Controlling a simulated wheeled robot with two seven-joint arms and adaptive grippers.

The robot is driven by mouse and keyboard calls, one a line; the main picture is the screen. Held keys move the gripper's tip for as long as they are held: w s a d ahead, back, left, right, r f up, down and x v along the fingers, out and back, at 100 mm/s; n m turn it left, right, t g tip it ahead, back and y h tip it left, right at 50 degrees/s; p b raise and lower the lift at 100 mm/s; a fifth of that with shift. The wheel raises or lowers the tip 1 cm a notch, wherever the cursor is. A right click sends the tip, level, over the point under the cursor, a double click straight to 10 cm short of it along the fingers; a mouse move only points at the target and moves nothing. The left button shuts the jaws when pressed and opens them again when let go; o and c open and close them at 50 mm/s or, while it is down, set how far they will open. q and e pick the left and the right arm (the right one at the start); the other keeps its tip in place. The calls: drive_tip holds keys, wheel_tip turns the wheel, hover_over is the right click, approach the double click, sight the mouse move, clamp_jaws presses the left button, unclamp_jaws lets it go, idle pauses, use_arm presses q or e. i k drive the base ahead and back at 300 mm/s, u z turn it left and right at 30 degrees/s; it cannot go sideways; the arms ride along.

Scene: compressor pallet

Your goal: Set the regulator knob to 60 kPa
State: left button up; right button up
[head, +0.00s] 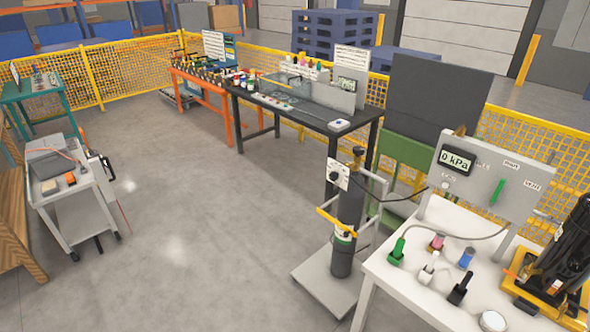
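A digital display (457,160) on a grey upright panel (478,185) at the right reads 0 kPa. A green handle (497,191) stands on the same panel, with small labels around it. A pale plate (338,174) with a small dark round part is fixed by the top of a dark gas cylinder (348,215); I cannot tell whether that part is the regulator knob. A black hose runs from the cylinder toward the panel. Neither of my grippers shows in the head view.
A white table (415,285) under the panel holds green, black and blue fittings. A black machine (565,255) with yellow parts stands at its right end. The cylinder stands on a grey trolley (318,290). A grey cart (70,190) is at left. The middle floor is clear.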

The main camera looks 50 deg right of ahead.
sight(333, 176)
drive_tip(key=z, duration=0.4)
drive_tip(key=i, duration=1.35)
drive_tip(key=z, duration=0.8)
